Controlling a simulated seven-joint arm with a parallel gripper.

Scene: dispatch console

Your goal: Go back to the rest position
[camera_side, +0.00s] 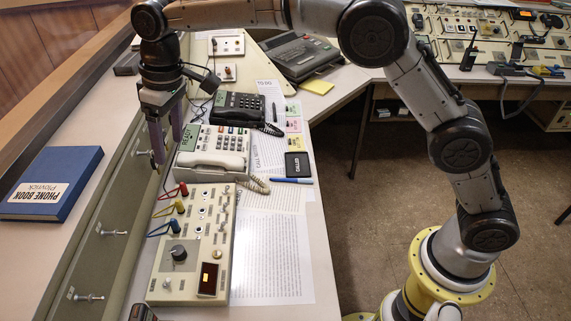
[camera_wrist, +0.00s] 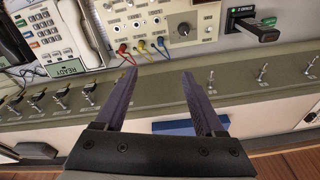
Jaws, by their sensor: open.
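My gripper (camera_side: 168,139) hangs from the arm above the console's left side in the side view, fingers pointing down and apart. It is beside the left edge of the cream desk phone, over the strip with toggle switches. In the wrist view my gripper (camera_wrist: 158,78) shows two dark fingers spread with nothing between them. The arm arches from its yellow base at the lower right across the top of the side view.
Below the gripper are a switch panel (camera_side: 180,280) with coloured cables, a cream phone (camera_side: 209,162) and toggle switches (camera_side: 114,233). A black phone (camera_side: 237,108) stands behind. A blue phone book (camera_side: 52,180) lies at left. Open floor (camera_side: 370,200) lies right of the desk.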

